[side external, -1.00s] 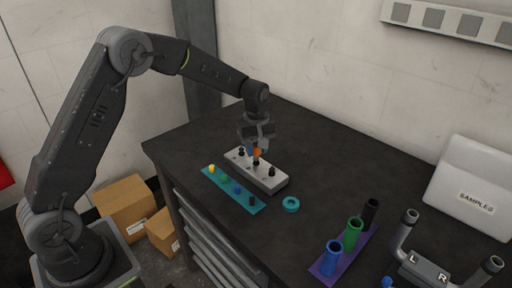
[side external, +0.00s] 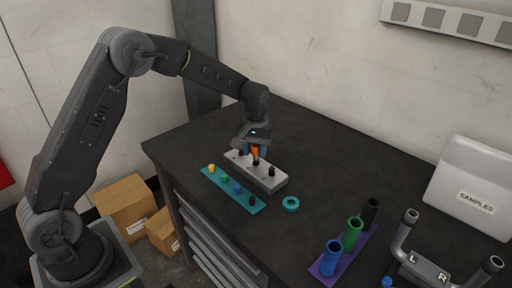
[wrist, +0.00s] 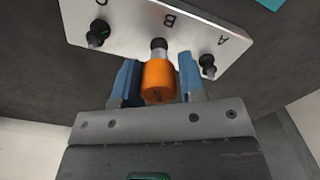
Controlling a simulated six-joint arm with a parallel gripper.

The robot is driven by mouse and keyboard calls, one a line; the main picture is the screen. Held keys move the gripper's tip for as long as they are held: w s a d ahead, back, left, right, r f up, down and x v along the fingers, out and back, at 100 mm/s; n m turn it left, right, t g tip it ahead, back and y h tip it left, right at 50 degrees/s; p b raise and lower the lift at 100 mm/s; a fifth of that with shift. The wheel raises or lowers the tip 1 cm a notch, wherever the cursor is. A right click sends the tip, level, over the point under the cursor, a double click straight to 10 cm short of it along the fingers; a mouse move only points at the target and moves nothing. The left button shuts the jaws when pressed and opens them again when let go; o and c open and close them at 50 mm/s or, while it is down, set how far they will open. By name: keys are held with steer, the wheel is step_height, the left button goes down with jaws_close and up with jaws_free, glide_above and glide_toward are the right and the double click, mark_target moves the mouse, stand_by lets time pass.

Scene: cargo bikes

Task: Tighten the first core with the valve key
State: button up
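The valve key is an orange cylinder (wrist: 158,82), held between the blue fingers of my gripper (wrist: 160,84). In the side view the orange key (side external: 255,151) hangs under my gripper (side external: 255,146), above the light grey block (side external: 266,178). The block (wrist: 200,22) carries three dark valve stems beside the letters A, B and C. The key's narrow grey end lines up with the dark stem at B (wrist: 158,43) and appears to meet it; how far it is seated I cannot tell. The stems at A (wrist: 207,63) and C (wrist: 97,34) stand clear of the fingers.
A teal strip (side external: 217,184) with several coloured caps lies in front of the block. A teal ring (side external: 291,204) lies to the right. A purple strip (side external: 326,268) holds blue, green and black cups, near a handlebar (side external: 424,268) and a white SAMPLES box (side external: 470,190). The back tabletop is clear.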

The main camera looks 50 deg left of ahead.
steer(key=o, duration=0.4)
steer(key=shift+r, duration=0.15)
steer(key=shift+c, duration=0.2)
steer(key=n, duration=0.5)
steer(key=shift+n, duration=0.4)
steer(key=n, duration=0.6)
steer(key=c, duration=1)
steer(key=m, duration=0.5)
steer(key=shift+m, duration=0.3)
steer(key=m, duration=0.6)
